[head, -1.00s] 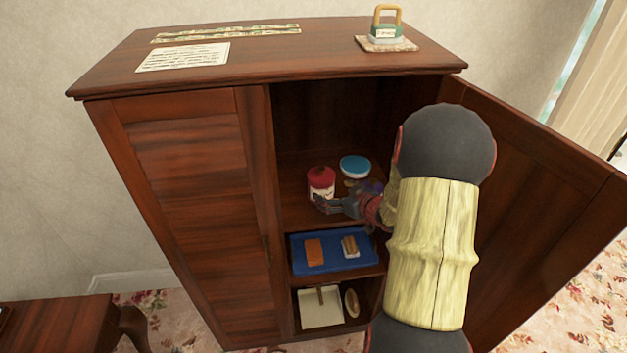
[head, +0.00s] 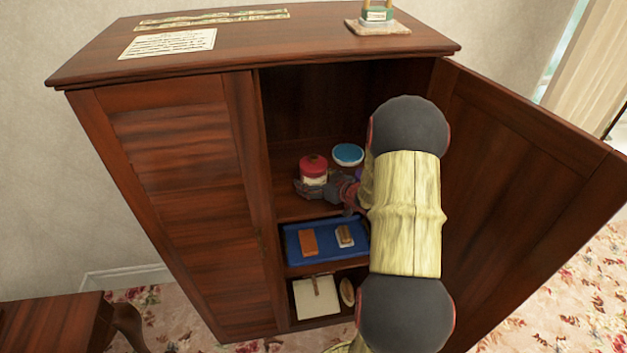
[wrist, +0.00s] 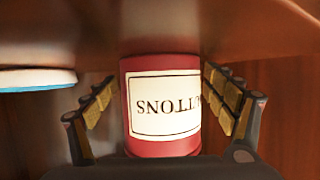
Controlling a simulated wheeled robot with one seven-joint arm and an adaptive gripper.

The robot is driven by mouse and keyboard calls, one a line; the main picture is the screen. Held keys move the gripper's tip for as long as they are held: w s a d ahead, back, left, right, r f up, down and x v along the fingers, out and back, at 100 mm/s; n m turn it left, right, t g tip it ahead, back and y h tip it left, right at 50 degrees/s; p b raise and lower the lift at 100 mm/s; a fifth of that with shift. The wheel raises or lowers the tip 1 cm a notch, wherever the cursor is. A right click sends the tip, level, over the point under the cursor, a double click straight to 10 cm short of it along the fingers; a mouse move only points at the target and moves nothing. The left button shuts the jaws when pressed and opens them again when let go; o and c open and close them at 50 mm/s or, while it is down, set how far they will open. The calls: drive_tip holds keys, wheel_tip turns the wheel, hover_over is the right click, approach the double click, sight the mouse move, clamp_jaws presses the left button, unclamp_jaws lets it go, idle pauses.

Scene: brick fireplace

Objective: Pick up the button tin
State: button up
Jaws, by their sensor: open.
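The button tin (head: 313,165) is a red round tin with a red lid and a cream label. It stands on the upper shelf of the open cabinet. In the wrist view the tin (wrist: 162,105) shows upside down, its label reading "BUTTONS" partly hidden at the right. My gripper (head: 312,188) is at the tin in the head view. In the wrist view my gripper (wrist: 160,100) is open, with one padded finger on each side of the tin. A gap shows at the left finger; the right finger is very close, and I cannot tell whether it touches.
A blue-lidded round container (head: 348,154) stands behind and right of the tin. A blue tray (head: 325,254) with an orange block (head: 308,242) and a brush-like item (head: 344,236) is on the shelf below. The open cabinet door (head: 520,190) is right of my arm.

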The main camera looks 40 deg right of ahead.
drive_tip(key=shift+c, duration=0.4)
drive_tip(key=c, duration=1.4)
drive_tip(key=shift+o, duration=0.2)
drive_tip(key=shift+r, duration=0.1)
